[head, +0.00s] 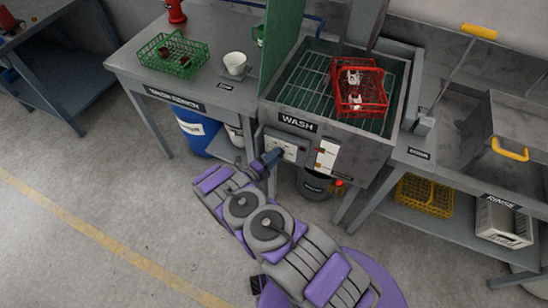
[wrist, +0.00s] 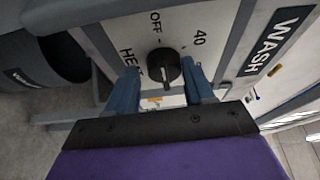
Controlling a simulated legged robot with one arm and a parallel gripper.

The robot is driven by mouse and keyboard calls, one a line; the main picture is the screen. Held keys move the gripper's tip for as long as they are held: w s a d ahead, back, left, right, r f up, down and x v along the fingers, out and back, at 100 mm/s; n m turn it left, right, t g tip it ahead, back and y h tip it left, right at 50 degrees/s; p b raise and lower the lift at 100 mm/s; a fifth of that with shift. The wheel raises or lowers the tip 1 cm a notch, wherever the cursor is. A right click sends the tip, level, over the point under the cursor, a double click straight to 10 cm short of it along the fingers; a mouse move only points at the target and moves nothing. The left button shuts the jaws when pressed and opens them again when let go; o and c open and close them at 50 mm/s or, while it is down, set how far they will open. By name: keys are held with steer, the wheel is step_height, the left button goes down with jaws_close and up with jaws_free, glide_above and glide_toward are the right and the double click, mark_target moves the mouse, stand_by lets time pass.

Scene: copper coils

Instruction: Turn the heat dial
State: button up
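The heat dial (wrist: 163,66) is a round black knob with a light pointer line, on a pale panel marked OFF, 40 and HEAT, in the wrist view. The pale panel (head: 283,144) shows in the head view on the front of the WASH station, where my arm hides the dial. My gripper (wrist: 162,86) has two blue fingers, one on each side of the dial, with gaps between them and the knob. It is open and faces the panel. In the head view my gripper (head: 272,157) is just in front of the panel.
A red basket (head: 360,88) with white items sits on the WASH station's rack. A second panel (head: 326,156) with small controls is right of the dial panel. A dark bin (head: 314,186) stands underneath. A green basket (head: 150,57) is on the left table. The floor in front is clear.

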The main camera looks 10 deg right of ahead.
steer(key=shift+o, duration=1.2)
steer(key=shift+r, duration=0.15)
steer(key=p+v, duration=0.2)
steer(key=v, duration=1.5)
steer(key=shift+a, duration=0.25)
